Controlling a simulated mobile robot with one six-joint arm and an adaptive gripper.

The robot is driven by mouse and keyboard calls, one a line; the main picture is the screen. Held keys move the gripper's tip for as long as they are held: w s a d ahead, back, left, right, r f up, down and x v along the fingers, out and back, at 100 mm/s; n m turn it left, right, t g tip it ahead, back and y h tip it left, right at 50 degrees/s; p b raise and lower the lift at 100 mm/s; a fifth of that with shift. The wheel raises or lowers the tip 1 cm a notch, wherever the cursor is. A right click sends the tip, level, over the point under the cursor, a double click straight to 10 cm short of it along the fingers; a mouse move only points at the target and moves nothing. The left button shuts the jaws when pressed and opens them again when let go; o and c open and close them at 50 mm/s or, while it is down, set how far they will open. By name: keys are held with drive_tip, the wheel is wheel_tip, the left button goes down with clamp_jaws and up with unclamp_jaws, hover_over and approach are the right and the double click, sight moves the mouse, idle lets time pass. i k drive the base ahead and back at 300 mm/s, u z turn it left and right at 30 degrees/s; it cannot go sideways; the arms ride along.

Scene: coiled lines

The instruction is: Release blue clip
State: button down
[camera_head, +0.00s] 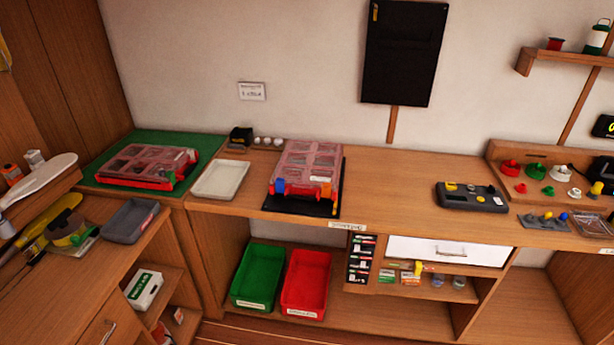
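A case (308,160) with a clear reddish lid over several compartments lies closed on a black mat (300,206) on the middle counter. A similar red case (148,166) lies on a green mat (112,150) at the left. My gripper is not in view.
A white tray (221,179) lies left of the middle case. A grey-black device (471,197) lies to the right, with bare counter between. Green (258,277) and red (306,284) bins stand below. A black panel (404,52) hangs above.

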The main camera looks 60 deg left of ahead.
sight(279, 187)
drive_tip(key=z, duration=0.15)
drive_tip(key=k, duration=1.45)
drive_tip(key=u, duration=4.7)
drive_tip(key=i, duration=0.1)
drive_tip(key=z, duration=2.75)
drive_tip(key=i, duration=0.2)
drive_tip(key=z, duration=0.05)
